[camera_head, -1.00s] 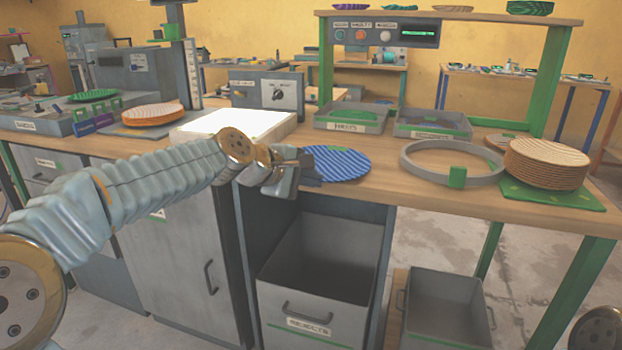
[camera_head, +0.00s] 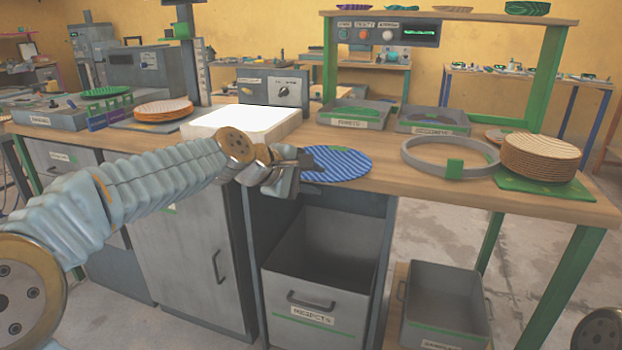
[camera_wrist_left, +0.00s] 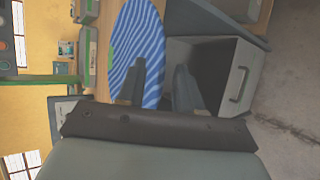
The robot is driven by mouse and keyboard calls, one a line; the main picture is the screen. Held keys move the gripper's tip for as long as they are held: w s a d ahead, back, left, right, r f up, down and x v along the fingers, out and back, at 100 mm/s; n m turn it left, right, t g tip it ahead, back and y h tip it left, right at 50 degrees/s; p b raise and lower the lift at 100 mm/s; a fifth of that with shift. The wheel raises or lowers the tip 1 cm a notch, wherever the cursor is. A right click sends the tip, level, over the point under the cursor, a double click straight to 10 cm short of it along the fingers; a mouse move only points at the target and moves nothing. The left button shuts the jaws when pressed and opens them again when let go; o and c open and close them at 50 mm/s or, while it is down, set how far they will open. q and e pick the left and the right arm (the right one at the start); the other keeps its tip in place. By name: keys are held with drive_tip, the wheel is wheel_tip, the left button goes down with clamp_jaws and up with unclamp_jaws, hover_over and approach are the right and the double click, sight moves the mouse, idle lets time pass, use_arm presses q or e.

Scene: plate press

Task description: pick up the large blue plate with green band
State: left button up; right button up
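The large blue striped plate (camera_head: 340,165) is at the bench's front edge, above the open drawer; a little green shows on its far side. In the left wrist view the plate (camera_wrist_left: 135,35) has its near rim between my two fingers. My left gripper (camera_head: 306,163) is at the plate's left side, shut on the rim, one finger over the top face and the other below. The left wrist view shows the same gripper (camera_wrist_left: 160,80); the exact contact is hard to see. My right gripper is out of view.
The open grey drawer (camera_head: 312,316) is below the plate. A grey ring (camera_head: 425,170) and a stack of brown plates (camera_head: 540,160) stand to the right, a white block (camera_head: 240,122) to the left. Trays (camera_head: 350,122) and a green shelf post (camera_head: 548,80) are behind.

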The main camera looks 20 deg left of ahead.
use_arm(q)
drive_tip(key=v, duration=1.3)
drive_tip(key=shift+s+a+r, duration=0.15)
drive_tip(key=shift+s+a, duration=0.05)
drive_tip(key=shift+s, duration=0.1)
